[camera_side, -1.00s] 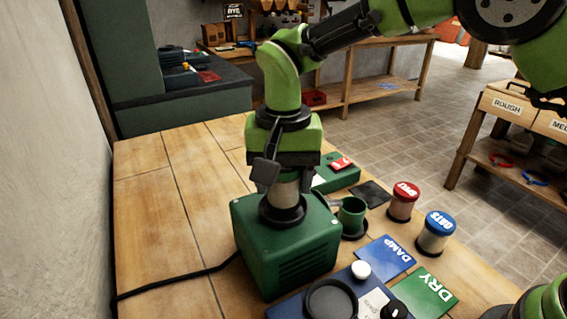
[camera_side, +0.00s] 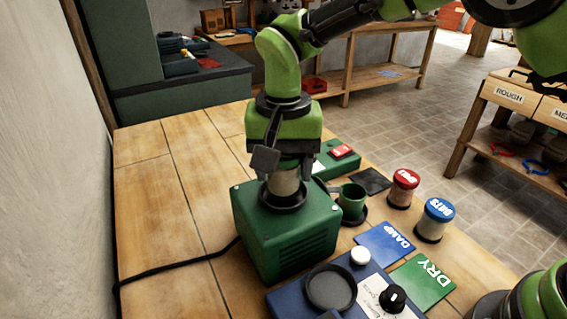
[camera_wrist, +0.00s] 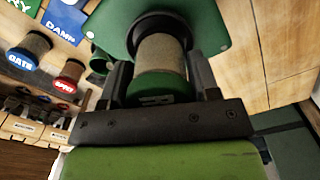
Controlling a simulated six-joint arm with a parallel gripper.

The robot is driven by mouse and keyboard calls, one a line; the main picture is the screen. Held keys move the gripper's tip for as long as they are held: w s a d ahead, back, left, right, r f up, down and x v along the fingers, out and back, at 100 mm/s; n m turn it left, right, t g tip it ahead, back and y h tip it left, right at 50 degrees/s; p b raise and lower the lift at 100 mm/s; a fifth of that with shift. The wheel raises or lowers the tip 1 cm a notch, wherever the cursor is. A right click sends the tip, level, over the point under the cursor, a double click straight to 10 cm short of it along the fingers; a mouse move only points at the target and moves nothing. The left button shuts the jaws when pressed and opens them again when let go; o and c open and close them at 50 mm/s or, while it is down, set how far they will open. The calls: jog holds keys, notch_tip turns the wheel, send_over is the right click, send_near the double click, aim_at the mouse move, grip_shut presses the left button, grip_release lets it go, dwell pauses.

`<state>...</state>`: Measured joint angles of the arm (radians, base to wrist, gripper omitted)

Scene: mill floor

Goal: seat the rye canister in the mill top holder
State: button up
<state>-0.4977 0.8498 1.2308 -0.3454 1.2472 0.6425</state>
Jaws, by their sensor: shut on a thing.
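The rye canister shows as a pale, grainy cylinder in the side view (camera_side: 284,183). The wrist view shows its body and dark green lid (camera_wrist: 155,88). My gripper (camera_side: 284,168) is over the green mill (camera_side: 290,240), shut on the canister with a dark finger on each side; it also shows in the wrist view (camera_wrist: 160,70). The canister looks upright. Its lower end is within the black ring holder (camera_side: 284,203) on the mill top, also in the wrist view (camera_wrist: 160,20). Whether its base rests on the holder floor is hidden.
DAMP (camera_side: 385,242) and DRY (camera_side: 424,280) cards and a blue panel with a knob (camera_side: 392,298) lie in front. The table's left is clear except a cable.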

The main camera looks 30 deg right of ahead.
jog(key=shift+f, duration=0.55)
dwell(0.4)
jog(key=o, duration=0.8)
jog(key=shift+o, duration=0.2)
jog(key=shift+r, duration=5.45)
jog(key=shift+r, duration=0.1)
jog(key=s+d+r+n+t+y, duration=0.1)
jog(key=s+d+r+t+y, duration=0.15)
jog(key=s+d+r, duration=0.65)
jog(key=s+d+f+t, duration=0.2)
jog(key=s+d, duration=0.1)
jog(key=s, duration=0.3)
jog(key=s+d+f+t, duration=0.1)
jog(key=s+d+t, duration=0.1)
jog(key=s+d, duration=0.2)
jog(key=shift+s+d+f+n+t, duration=0.15)
jog(key=shift+s+f+n+t, duration=0.2)
jog(key=shift+s, duration=0.5)
